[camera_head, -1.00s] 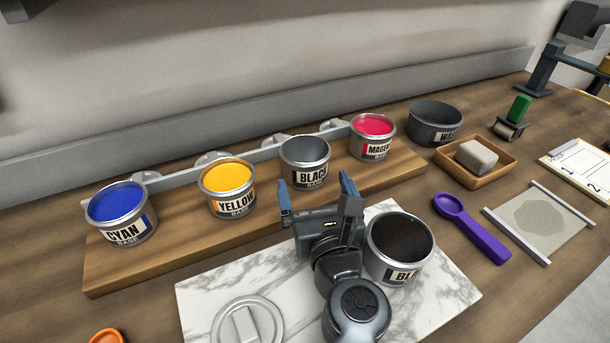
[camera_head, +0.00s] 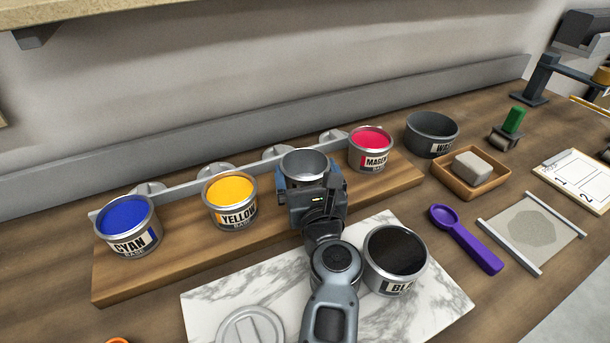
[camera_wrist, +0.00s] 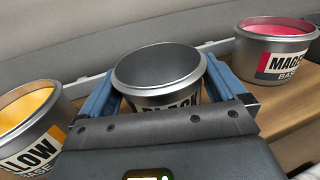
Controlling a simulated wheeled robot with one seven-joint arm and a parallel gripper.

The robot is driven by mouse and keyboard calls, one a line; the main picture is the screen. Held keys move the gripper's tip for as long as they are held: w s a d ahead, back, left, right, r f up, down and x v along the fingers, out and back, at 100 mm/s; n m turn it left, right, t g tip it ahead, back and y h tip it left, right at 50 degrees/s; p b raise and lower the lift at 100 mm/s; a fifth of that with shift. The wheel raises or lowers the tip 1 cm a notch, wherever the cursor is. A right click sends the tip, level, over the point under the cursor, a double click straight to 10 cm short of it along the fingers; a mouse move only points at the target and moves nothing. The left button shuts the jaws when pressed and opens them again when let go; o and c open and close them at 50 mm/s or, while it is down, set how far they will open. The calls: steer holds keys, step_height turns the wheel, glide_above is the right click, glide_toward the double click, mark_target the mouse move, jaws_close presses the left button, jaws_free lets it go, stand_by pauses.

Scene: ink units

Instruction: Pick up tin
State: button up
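The grey tin labelled BLACK (camera_head: 305,162) stands upright on the wooden rack, between the yellow and magenta tins, and looks empty inside. It also shows in the wrist view (camera_wrist: 158,66). My gripper (camera_head: 309,180) is at this tin, with one blue finger on each side of it. In the wrist view my gripper (camera_wrist: 162,95) has its fingers spread around the tin, close to its walls; I cannot tell whether they touch it. My gripper hides most of the label. A second tin of black ink (camera_head: 396,257) stands on the marble slab to the right of my arm.
The cyan (camera_head: 128,228), yellow (camera_head: 230,200) and magenta (camera_head: 371,148) tins stand on the wooden rack (camera_head: 180,262). A round lid (camera_head: 250,328) lies on the marble slab (camera_head: 215,303). A waste tub (camera_head: 431,133), wooden tray (camera_head: 470,187) and purple scoop (camera_head: 465,238) are to the right.

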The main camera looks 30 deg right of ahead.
steer(key=c, duration=1)
steer(key=shift+r, duration=0.2)
